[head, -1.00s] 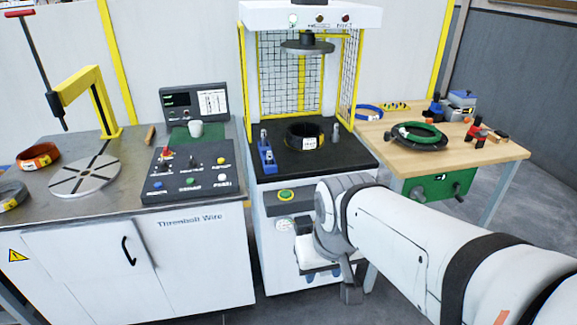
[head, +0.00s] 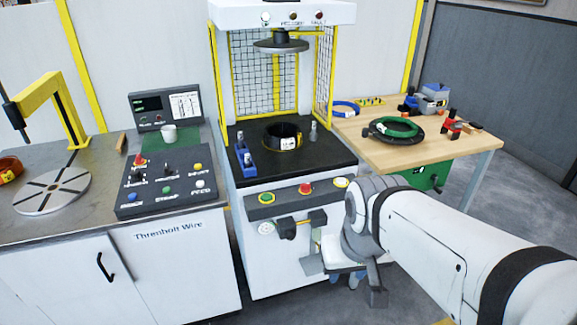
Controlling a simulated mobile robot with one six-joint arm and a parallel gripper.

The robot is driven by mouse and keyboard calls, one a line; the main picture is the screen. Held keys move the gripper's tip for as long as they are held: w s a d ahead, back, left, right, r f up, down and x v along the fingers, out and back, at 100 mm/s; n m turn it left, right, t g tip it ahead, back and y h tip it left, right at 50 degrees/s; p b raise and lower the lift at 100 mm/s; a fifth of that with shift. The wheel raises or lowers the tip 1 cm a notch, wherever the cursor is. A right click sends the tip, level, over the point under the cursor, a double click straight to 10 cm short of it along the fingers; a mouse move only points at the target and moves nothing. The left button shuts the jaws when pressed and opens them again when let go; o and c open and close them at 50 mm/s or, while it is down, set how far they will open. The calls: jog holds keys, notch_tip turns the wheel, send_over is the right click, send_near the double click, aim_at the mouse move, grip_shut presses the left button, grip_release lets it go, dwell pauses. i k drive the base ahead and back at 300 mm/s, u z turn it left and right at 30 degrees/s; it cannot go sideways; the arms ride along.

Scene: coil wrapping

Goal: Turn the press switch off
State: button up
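The press (head: 283,185) stands in the middle, its plate raised above a dark coil (head: 283,136) with a white label. Its front panel has a green button (head: 267,198), a red button (head: 305,188) and a yellow-ringed button (head: 341,183). Below are a round white dial (head: 266,228) and a black two-block fitting (head: 302,224). I cannot tell which of these is the switch, or its setting. My gripper (head: 345,270) hangs in front of the press's lower right, below and right of the buttons. Its fingers are not clear.
A wooden table (head: 390,152) at right carries a green coil (head: 396,127). A blue block (head: 242,163) sits on the press bed. Floor shows at right.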

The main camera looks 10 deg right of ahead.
aim_at(305, 188)
jog(key=u, duration=0.25)
jog(key=i, duration=1.05)
jog(key=z, duration=0.45)
